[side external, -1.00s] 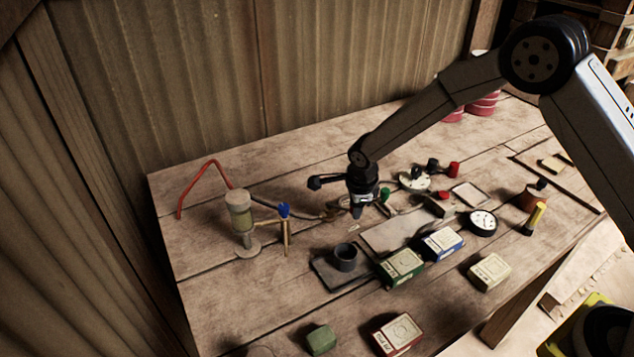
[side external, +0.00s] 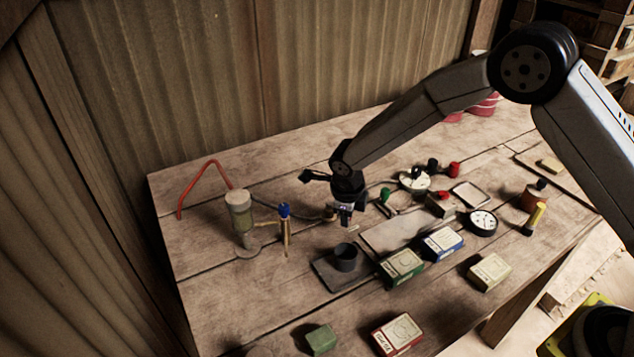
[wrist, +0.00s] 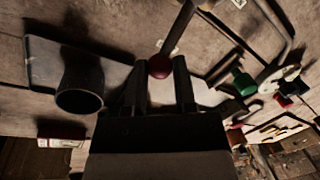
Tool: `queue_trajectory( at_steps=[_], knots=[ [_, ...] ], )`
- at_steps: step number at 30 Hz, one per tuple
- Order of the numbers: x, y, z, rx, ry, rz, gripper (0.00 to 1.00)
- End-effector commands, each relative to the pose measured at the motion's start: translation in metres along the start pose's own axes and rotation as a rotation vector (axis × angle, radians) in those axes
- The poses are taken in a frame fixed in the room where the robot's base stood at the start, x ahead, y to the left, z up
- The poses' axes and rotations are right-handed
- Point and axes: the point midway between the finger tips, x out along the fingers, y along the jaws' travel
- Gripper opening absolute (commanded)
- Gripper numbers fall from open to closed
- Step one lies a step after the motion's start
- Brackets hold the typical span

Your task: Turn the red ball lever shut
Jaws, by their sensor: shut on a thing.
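The red ball (wrist: 159,66) of the lever shows in the wrist view between my two fingertips. A thin dark rod (wrist: 183,18) runs up from it in the picture. My gripper (side external: 345,221) is shut on the red ball, low over the middle of the bench. In the side view the gripper hides the ball, and I cannot make out the valve body there.
A dark cup (side external: 346,257) on a dark plate (side external: 328,279) stands just in front of the gripper. A green-handled part (side external: 385,195) lies to its right. Several boxes, including a green one (side external: 402,267), lie in front.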

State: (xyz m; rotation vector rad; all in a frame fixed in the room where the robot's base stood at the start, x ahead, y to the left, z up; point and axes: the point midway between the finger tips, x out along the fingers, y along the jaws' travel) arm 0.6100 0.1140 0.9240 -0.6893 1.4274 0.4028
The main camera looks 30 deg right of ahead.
Motion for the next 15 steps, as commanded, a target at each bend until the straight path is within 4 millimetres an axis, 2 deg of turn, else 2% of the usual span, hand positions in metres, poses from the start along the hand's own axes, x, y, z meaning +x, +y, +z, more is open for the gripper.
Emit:
queue_trajectory(
  at_steps=[10,11,13,15],
  knots=[
    [0.0,0.0,0.0008,0.001,-0.002,0.0,0.0],
    [0.0,0.0,0.0008,0.001,-0.002,0.0,0.43],
    [0.0,0.0,0.0007,0.001,-0.002,0.0,0.66],
    [0.0,0.0,0.0006,0.001,-0.001,0.0,0.68]
  ],
)
